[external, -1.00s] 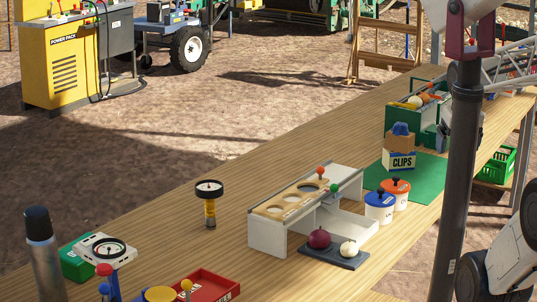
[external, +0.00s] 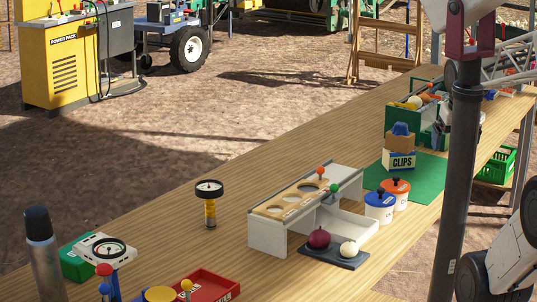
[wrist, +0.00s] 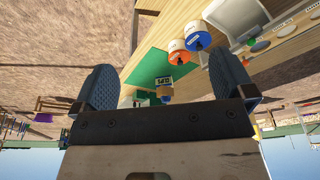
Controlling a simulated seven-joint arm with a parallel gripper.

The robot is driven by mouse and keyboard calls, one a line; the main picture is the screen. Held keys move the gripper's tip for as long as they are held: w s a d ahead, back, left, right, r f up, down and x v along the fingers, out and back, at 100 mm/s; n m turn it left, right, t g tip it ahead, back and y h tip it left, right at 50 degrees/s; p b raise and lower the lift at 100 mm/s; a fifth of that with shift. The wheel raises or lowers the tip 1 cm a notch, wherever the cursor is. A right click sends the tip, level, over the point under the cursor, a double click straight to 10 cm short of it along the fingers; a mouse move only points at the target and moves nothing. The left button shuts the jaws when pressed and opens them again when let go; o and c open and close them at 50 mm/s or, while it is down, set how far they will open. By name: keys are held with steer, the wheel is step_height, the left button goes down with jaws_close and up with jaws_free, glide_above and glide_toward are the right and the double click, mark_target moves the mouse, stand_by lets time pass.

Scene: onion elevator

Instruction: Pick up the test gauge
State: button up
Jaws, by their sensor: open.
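A round black-rimmed dial with a white face on a yellow stem (external: 209,203) stands upright on the bench, left of the white rack, in the external view; it looks like the test gauge. A white square unit with a round black dial (external: 103,249) sits at the front left and also looks gauge-like. My gripper (wrist: 165,85) is open and empty in the wrist view, its two dark pads wide apart. It is far from both dials, toward the bench's far right end. In the external view it is mostly hidden behind a dark post. Neither dial shows clearly in the wrist view.
The white rack (external: 267,238) stands mid-bench, with a dark board (external: 334,253) holding two onions. Blue (external: 379,209) and orange (external: 395,195) tubs, a clips box (external: 399,161) and a green mat (external: 431,178) lie beyond. A red tray (external: 208,288) is at front.

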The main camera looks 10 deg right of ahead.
steer(key=w+a+r+m, duration=0.1)
steer(key=w+a+m, duration=0.1)
steer(key=w+a, duration=0.4)
steer(key=w+a+r+m, duration=0.15)
steer(key=w+a, duration=0.25)
steer(key=w, duration=0.4)
steer(key=m+g, duration=0.3)
steer(key=m, duration=0.9)
glide_above(208, 185)
steer(key=f, duration=1.7)
steer(key=shift+d+f, duration=0.4)
steer(key=shift+a+f, duration=0.2)
steer(key=shift+a, duration=0.15)
steer(key=shift+f, duration=0.1)
steer(key=shift+f, duration=1.15)
steer(key=shift+f, duration=0.15)
